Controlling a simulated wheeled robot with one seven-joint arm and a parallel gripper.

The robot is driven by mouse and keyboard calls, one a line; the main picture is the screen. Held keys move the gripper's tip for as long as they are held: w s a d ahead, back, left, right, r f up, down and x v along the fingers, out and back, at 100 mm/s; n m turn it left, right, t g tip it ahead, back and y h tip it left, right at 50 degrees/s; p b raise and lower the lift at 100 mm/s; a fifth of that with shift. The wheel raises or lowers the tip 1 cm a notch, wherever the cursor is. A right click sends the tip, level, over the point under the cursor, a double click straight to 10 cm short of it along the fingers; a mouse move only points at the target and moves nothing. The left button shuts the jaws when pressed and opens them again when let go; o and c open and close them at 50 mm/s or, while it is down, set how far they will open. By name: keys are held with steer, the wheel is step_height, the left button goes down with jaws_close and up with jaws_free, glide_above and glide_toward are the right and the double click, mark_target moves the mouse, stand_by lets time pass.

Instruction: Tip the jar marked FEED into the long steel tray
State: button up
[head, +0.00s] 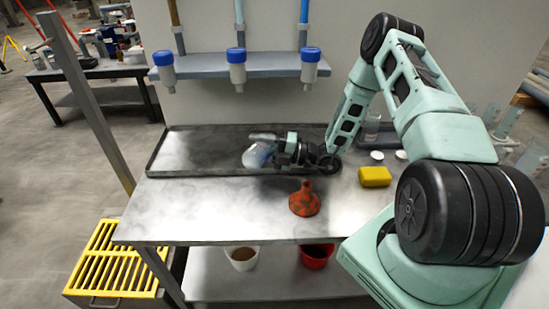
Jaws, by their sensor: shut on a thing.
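A clear, bluish jar (256,157) is held over the long steel tray (190,155), which lies along the back of the steel bench. The jar looks tilted, with its lower end toward the left. My gripper (270,149) comes in from the right and is shut on the jar. The gripper's dark body hides the jar's right side. I cannot read any marking on the jar, and I cannot tell whether anything is flowing from it. The visible tray floor to the left looks bare.
Two white lids (377,156) lie behind the block. Blue-capped bottles (237,68) hang from a shelf (270,62) above the tray. The bench's front left is clear.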

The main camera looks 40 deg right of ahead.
steer(key=shift+d+r+m+t+p, duration=0.1)
steer(key=shift+r+m+t+p, duration=0.25)
steer(key=shift+m, duration=0.35)
steer(key=shift+s+a+r+m+t, duration=0.1)
steer(key=shift+a+r+m+t, duration=0.15)
steer(key=shift+a+m, duration=0.4)
steer(key=shift+s+a+r+p, duration=0.1)
steer(key=shift+a+p, duration=0.2)
steer(key=shift+a, duration=0.05)
steer(key=shift+m, duration=0.35)
